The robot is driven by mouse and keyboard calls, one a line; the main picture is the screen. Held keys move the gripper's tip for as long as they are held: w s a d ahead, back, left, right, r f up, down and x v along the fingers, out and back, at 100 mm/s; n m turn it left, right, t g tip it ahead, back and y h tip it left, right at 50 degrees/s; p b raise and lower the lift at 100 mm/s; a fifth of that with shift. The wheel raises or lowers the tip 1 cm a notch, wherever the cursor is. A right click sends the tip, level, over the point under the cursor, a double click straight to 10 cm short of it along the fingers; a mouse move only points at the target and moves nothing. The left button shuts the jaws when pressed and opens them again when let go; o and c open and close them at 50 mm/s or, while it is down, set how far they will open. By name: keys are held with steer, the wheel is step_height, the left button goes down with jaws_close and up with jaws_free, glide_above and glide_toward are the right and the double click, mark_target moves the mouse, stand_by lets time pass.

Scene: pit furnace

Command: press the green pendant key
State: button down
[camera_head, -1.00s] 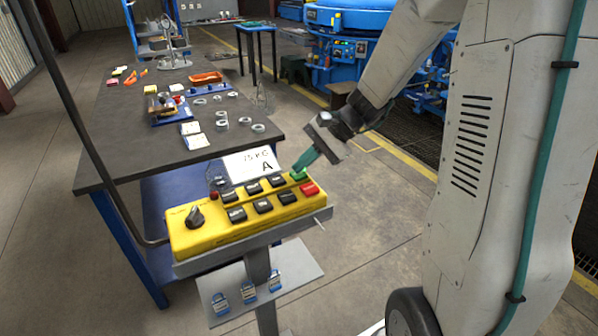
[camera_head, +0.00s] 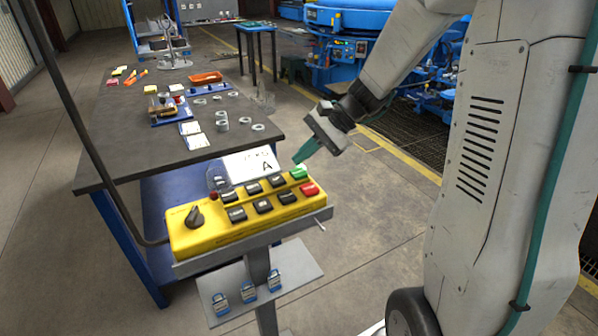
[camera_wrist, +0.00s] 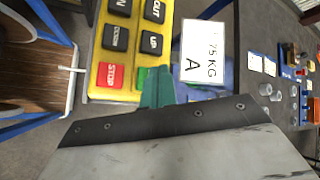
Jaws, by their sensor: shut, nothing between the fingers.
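The yellow pendant box (camera_head: 243,228) lies on a grey stand in the head view, with a black knob, several black keys and a red key (camera_head: 309,188). The green key (camera_head: 299,172) is at its far right corner. In the wrist view the green key (camera_wrist: 141,78) is partly hidden behind my fingers, beside the red STOP key (camera_wrist: 111,75). My gripper (camera_head: 302,158) is shut and empty, with its green fingertips just above the green key. A small gap shows between tips and key in the head view.
A white card marked "75 KG A" (camera_head: 252,165) stands behind the box. A dark workbench (camera_head: 130,140) with rings, papers and an orange tray lies beyond. Padlocks (camera_head: 248,294) sit on the lower shelf. Open floor lies right of the stand.

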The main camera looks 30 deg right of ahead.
mark_target(303, 171)
steer(key=shift+r, duration=2.2)
